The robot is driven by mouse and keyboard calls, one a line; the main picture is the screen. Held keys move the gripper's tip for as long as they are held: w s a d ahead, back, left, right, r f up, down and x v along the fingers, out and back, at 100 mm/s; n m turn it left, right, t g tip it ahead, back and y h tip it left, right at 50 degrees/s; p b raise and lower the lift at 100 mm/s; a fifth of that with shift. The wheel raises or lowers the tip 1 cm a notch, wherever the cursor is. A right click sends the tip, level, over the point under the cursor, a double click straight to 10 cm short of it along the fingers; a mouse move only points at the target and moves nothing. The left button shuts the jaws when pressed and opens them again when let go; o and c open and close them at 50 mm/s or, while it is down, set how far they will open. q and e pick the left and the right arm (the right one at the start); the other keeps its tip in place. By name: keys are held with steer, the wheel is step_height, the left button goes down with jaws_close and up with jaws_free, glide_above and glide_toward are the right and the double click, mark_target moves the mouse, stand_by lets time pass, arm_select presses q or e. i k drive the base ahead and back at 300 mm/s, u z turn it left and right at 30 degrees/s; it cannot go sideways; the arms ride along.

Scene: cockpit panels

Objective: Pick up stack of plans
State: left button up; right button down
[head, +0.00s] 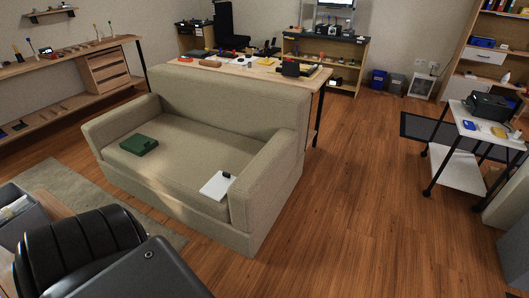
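A white stack of sheets (214,187), which looks like the stack of plans, lies flat on the seat of a beige sofa (180,152), near the sofa's right armrest. A small black clip or object sits at its far edge. Neither of my grippers shows in the head view, so I cannot see whether they are open or shut.
A green box or folded item (139,145) lies on the sofa's left part. A wooden workbench (262,68) stands behind the sofa. A wheeled cart (487,126) stands at the right. Wooden floor (355,190) between sofa and cart is clear. Dark shapes fill the lower left.

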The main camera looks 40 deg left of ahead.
mark_target(217, 187)
steer(key=z, duration=0.1)
steer(key=i, duration=1.95)
steer(key=u, duration=0.95)
steer(key=i, duration=1.05)
steer(key=u, duration=1.1)
